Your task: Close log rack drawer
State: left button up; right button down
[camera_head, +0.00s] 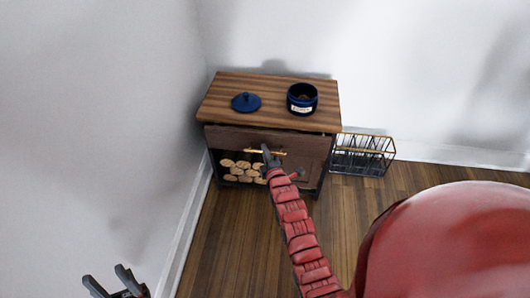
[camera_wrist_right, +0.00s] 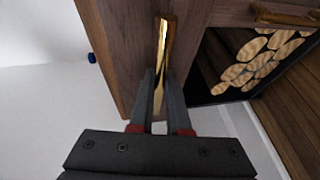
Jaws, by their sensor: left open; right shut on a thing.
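The log rack is a small wooden cabinet with a striped top (camera_head: 225,95) against the wall. Its dark brown drawer front (camera_head: 225,136) lies just below the top; how far it stands out is hard to tell. My right gripper (camera_head: 268,154) is at the drawer's brass handle (camera_head: 252,151). In the right wrist view my right gripper (camera_wrist_right: 161,82) is closed around the handle (camera_wrist_right: 162,42). My left gripper (camera_head: 110,281) is open and empty at the bottom left, far from the cabinet.
A blue lid (camera_head: 246,102) and an open blue jar (camera_head: 302,99) stand on the top. Cut logs (camera_head: 240,172) fill the opening under the drawer. A black wire rack (camera_head: 362,155) stands right of the cabinet. Wooden floor in front is clear.

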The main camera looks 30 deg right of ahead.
aim_at(267, 144)
dwell(0.7)
jog(key=w+d, duration=0.1)
jog(key=w, duration=0.1)
jog(key=w+d, duration=0.1)
jog(key=shift+w+d+f+b, duration=0.1)
jog(key=shift+w+d+b, duration=0.1)
jog(key=shift+w+b, duration=0.15)
jog(key=c, duration=0.9)
grip_release()
jog(key=shift+w, duration=0.1)
jog(key=shift+r, duration=0.2)
